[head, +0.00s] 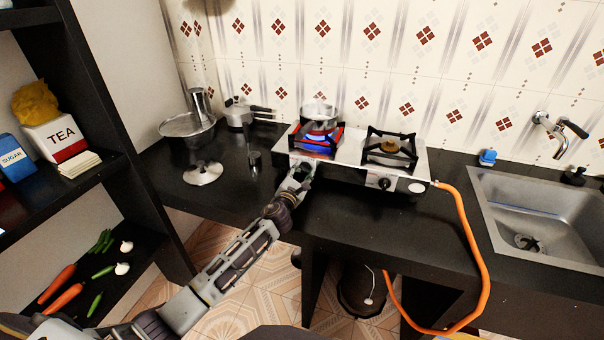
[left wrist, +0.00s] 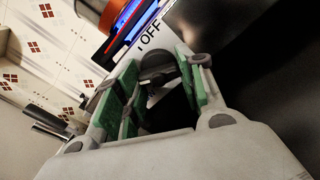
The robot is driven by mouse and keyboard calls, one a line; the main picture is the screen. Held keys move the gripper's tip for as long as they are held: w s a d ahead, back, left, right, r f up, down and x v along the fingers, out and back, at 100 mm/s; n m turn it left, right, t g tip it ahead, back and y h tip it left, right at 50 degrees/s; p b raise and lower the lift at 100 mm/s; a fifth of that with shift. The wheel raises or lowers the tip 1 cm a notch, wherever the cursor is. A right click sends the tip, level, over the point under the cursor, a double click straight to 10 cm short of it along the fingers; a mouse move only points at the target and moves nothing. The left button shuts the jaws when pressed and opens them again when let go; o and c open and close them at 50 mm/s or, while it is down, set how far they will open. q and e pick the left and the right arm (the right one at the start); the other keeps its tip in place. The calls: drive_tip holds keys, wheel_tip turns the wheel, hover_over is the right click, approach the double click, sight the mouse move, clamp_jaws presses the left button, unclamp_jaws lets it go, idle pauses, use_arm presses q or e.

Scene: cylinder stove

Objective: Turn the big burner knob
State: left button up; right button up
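The silver two-burner stove (head: 345,165) stands on the black counter. Its left burner (head: 318,140) glows blue and red beneath a small pot. My left gripper (head: 300,176) is at the stove's front, below that burner, and hides the left knob in the head view. In the left wrist view, a dark round knob (left wrist: 157,68) shows between the tips of my left gripper (left wrist: 156,62), beside the printed word OFF. The green-padded fingers are apart, one on each side of the knob; firm contact is not clear. The right knob (head: 384,183) is uncovered. My right gripper is out of view.
An orange hose (head: 478,235) runs from the stove's right end down below the counter. A sink (head: 545,215) is at the right. A pan (head: 187,126), a lid (head: 203,173) and a small pot (head: 240,114) stand at the left. The shelf (head: 110,130) is far left.

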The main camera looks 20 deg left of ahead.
use_arm(q)
drive_tip(key=shift+c, duration=1.3)
drive_tip(key=shift+n, duration=0.4)
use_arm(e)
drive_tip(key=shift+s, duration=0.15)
use_arm(q)
drive_tip(key=shift+n, duration=0.6)
drive_tip(key=shift+d+n+p, duration=0.1)
drive_tip(key=shift+n+p, duration=0.2)
drive_tip(key=shift+n, duration=1.7)
drive_tip(key=n, duration=0.5)
drive_tip(key=shift+d+n, duration=0.1)
drive_tip(key=shift+n, duration=0.3)
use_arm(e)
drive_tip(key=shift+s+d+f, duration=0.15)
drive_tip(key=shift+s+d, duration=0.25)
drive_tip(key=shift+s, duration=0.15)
